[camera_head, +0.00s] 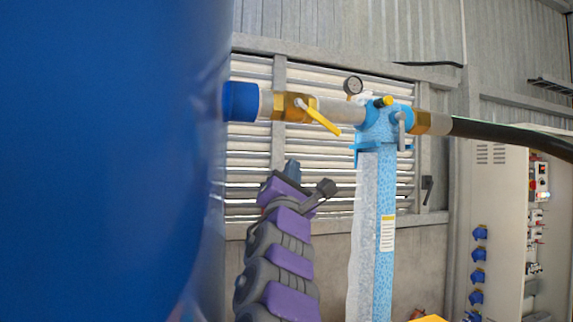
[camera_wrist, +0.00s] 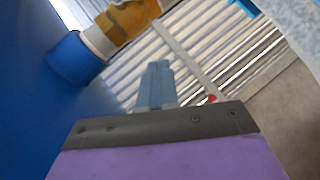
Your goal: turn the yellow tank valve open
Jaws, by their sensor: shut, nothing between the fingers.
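The yellow valve handle (camera_head: 324,121) slants down to the right from a brass valve body (camera_head: 291,106) on the pipe. The pipe joins the large blue tank (camera_head: 100,150) at left to a light-blue filter column (camera_head: 384,230). My gripper (camera_head: 292,168) is shut and empty, below and a little left of the handle, apart from it. In the wrist view my gripper's blue-grey fingers (camera_wrist: 158,68) are together. The brass valve body (camera_wrist: 128,20) shows at the top there.
A pressure gauge (camera_head: 353,86) and a small yellow knob (camera_head: 383,101) sit atop the filter column. A black hose (camera_head: 500,132) leads right. A grey electrical cabinet (camera_head: 510,220) stands at right. A louvred shutter (camera_head: 330,180) is behind.

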